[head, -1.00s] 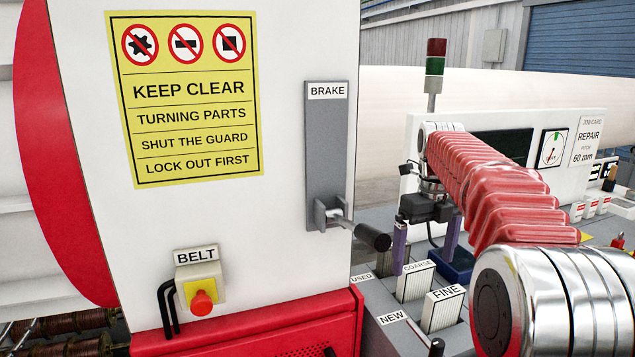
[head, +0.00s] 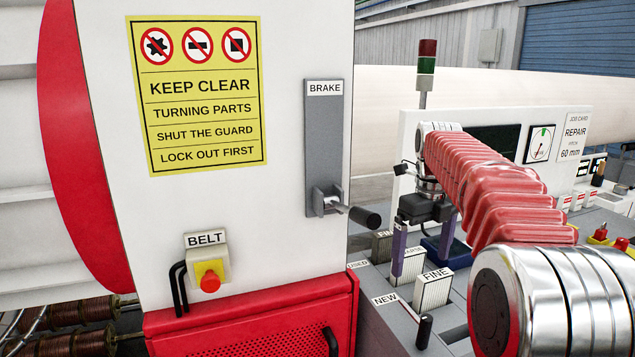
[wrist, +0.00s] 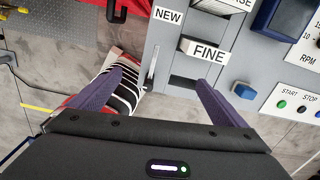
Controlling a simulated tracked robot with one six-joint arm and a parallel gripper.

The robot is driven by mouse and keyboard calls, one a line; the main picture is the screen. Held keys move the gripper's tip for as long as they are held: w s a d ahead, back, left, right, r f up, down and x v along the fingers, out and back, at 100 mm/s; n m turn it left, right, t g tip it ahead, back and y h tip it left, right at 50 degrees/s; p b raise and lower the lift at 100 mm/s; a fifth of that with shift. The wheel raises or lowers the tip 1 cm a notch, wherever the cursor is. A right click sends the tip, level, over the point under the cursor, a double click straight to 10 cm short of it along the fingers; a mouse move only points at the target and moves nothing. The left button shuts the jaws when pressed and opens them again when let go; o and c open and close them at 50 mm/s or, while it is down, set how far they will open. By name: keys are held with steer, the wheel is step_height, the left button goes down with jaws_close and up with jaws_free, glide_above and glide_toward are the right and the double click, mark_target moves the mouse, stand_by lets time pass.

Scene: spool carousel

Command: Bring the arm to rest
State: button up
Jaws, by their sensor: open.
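My arm with its red ribbed sleeve reaches from the lower right to the middle right in the head view. My gripper (head: 423,247) has two purple fingers that point down, spread apart over the grey bench with the labelled slots. In the wrist view, my gripper (wrist: 160,84) shows the same open fingers with nothing held between them. Below them are the bench edge, the FINE block (wrist: 207,52) and a black-and-white striped thing (wrist: 120,95) on the left. How high the fingers are above the bench is hard to tell.
The white cabinet bears a yellow warning sign (head: 198,95), a brake lever (head: 350,213) left of my gripper, and a red belt button (head: 209,279). The FINE block (head: 432,292) stands in the bench. A signal lamp (head: 427,65) stands behind the white panel (head: 553,185).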

steer(key=s+a+f+n+t, duration=0.15)
steer(key=s+f+n, duration=0.45)
steer(key=n, duration=1.2)
steer(key=s+a+f+n+t, duration=0.1)
steer(key=s+n, duration=0.5)
steer(key=s, duration=0.6)
steer(key=s+a+n+t, duration=0.3)
steer(key=s+n, duration=0.4)
steer(key=s, duration=0.5)
steer(key=shift+s+a+f, duration=0.25)
steer(key=shift+a+f, duration=0.15)
steer(key=shift+a, duration=0.4)
steer(key=shift+c, duration=0.4)
